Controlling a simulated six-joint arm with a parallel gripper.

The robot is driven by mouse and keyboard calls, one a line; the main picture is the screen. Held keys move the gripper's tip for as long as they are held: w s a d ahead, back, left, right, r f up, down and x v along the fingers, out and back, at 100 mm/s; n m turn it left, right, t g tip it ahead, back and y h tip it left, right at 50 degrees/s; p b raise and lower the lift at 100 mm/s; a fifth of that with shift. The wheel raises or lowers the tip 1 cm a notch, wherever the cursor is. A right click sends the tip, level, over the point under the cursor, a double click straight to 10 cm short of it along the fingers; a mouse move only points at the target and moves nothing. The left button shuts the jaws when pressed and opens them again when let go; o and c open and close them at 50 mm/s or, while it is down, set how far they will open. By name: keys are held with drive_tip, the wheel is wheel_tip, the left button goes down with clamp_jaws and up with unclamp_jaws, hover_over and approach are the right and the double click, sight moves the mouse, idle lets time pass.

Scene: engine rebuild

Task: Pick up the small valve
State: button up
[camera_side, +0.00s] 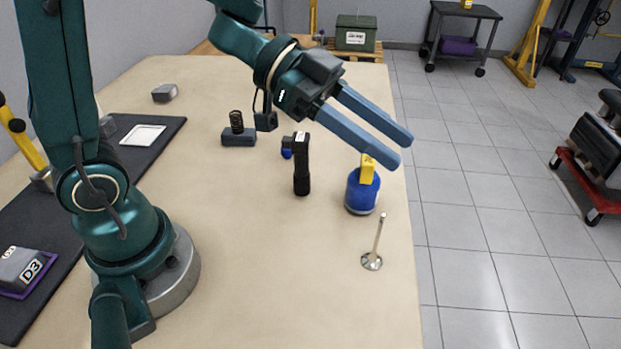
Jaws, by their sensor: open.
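One small metal valve (373,258) stands on its flat head on the tan table, near the right edge, with its thin stem pointing up and tilted slightly right. My gripper (402,152) is open and empty. Its two blue-grey fingers reach down and to the right, in the air above and behind the valve in the picture. The fingertips look close to a yellow piece on a blue round container, but I cannot tell whether they touch it.
The blue container (361,196) with its yellow piece (368,167) stands behind the valve. A black flashlight-like object (302,165) stands to its left. A grey block with a spring (238,137) sits farther left. The table's (300,290) front is clear.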

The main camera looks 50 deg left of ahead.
sight(377, 240)
wheel_tip(377, 240, down, 13)
drive_tip(key=shift+r, duration=0.1)
drive_tip(key=shift+w+d+f, duration=0.1)
drive_tip(key=shift+f, duration=0.15)
drive_tip(key=shift+x, duration=2.45)
drive_tip(key=shift+c, duration=0.3)
clamp_jaws()
